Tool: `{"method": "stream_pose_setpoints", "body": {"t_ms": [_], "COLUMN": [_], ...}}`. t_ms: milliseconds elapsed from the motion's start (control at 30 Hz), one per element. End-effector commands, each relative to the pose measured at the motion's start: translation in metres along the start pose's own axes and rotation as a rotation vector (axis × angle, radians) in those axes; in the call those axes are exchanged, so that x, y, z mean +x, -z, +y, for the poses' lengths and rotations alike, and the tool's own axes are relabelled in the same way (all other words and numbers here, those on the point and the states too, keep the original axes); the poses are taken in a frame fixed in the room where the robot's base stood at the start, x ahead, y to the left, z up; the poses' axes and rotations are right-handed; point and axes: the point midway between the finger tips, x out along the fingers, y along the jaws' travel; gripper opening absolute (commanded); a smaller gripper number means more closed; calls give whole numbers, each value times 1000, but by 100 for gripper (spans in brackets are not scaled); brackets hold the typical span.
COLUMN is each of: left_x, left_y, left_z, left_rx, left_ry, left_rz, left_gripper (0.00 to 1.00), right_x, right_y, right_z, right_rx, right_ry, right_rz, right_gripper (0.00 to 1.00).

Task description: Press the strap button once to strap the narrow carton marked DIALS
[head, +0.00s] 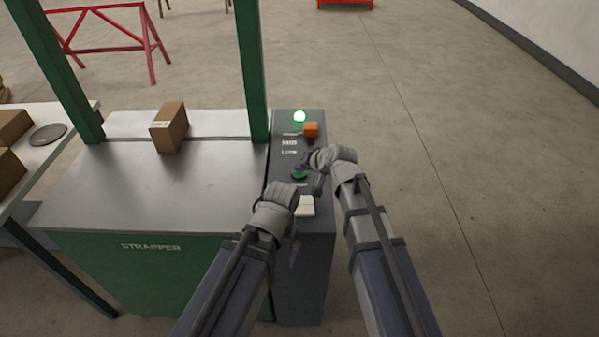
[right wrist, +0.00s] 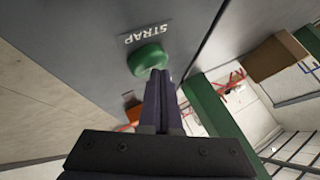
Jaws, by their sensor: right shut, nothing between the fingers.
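The green strap button (head: 299,174) sits on the dark control panel at the strapper's right side. In the right wrist view the strap button (right wrist: 147,58) is beside a STRAP label (right wrist: 146,33). My right gripper (right wrist: 160,73) is shut and empty, its tips at the button's edge; I cannot tell whether they touch. In the head view my right gripper (head: 302,166) is partly hidden by its wrist. A narrow brown carton (head: 172,129) stands on the strapper's top by the seam; its small label is unreadable. My left gripper (head: 294,252) hangs beside the panel, its fingers unclear.
The panel (head: 318,232) also has a lit lamp (head: 300,116), an orange selector (head: 311,129) by MID and LOW marks, and a white block (head: 306,206). Green posts (head: 252,75) rise from the strapper. A side table (head: 60,150) at left holds cartons and a grey disc. Floor at right is clear.

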Motion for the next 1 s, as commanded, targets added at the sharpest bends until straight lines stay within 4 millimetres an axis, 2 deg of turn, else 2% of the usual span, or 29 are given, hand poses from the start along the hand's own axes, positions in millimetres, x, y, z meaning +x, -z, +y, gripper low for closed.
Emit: {"method": "stream_pose_setpoints", "body": {"t_ms": [667, 1000], "left_x": [5, -9], "left_y": [0, 0], "left_z": [0, -1], "left_rx": [0, 0], "left_ry": [0, 0], "left_rz": [0, 0], "left_gripper": [100, 100], "right_x": [3, -6], "right_y": [-3, 4], "right_z": [2, -4], "right_rx": [0, 0], "right_ry": [0, 0], "right_rz": [-1, -1], "right_gripper": [0, 0]}}
